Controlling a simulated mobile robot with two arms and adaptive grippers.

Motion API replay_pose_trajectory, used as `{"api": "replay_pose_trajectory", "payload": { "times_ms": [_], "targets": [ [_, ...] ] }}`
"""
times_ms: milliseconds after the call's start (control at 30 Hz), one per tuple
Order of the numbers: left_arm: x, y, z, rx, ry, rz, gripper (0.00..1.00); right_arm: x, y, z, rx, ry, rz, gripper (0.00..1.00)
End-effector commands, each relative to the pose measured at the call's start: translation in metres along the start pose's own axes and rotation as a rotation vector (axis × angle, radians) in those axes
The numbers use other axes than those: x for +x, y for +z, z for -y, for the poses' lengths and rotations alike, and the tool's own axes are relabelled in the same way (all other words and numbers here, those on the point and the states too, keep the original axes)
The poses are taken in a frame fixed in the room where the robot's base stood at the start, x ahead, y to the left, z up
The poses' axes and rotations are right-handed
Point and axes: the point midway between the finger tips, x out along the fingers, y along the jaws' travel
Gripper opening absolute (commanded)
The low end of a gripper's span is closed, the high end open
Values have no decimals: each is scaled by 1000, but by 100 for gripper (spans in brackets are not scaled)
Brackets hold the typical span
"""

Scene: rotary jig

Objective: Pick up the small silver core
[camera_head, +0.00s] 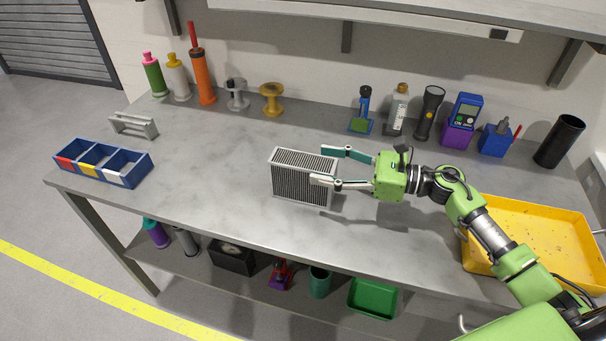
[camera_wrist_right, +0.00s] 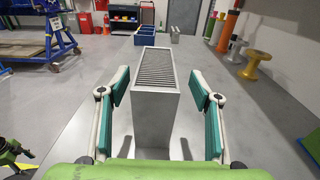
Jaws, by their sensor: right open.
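The small silver core (camera_head: 300,178) is a finned metal block standing upright on the grey workbench, near the middle of its front half. It also shows in the right wrist view (camera_wrist_right: 154,115), in the middle between the fingers. My right gripper (camera_head: 330,166) is open, with one finger on the far side of the core's right end and one on the near side. In the right wrist view (camera_wrist_right: 157,100) gaps show between the core and both green-padded fingers. My left gripper is in neither view.
A yellow tray (camera_head: 540,215) lies at the bench's right, under my right arm. A blue divided bin (camera_head: 130,172) and a small grey rack (camera_head: 133,125) are at the left. Bottles, spools (camera_head: 271,100) and tools line the back. The bench (camera_head: 210,175) left of the core is clear.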

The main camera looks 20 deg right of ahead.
Motion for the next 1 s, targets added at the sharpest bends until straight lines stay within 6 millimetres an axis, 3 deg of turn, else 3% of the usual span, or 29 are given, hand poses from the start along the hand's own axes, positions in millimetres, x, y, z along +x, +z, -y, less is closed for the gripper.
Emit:
{"api": "replay_pose_trajectory", "payload": {
  "times_ms": [167,433,733,767,933,1000],
  "targets": [
    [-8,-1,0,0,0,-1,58,13,1,-1,2,0,1,58],
    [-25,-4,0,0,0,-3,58,51,-4,-4,1,-1,2,58],
    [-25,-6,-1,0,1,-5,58,56,-7,-4,0,0,-1,58],
    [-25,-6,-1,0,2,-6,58,56,-7,-4,0,0,-1,53],
    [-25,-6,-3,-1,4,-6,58,56,-7,-4,0,0,-1,9],
    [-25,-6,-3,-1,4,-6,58,56,-6,-4,-1,0,2,7]
  ]
}}
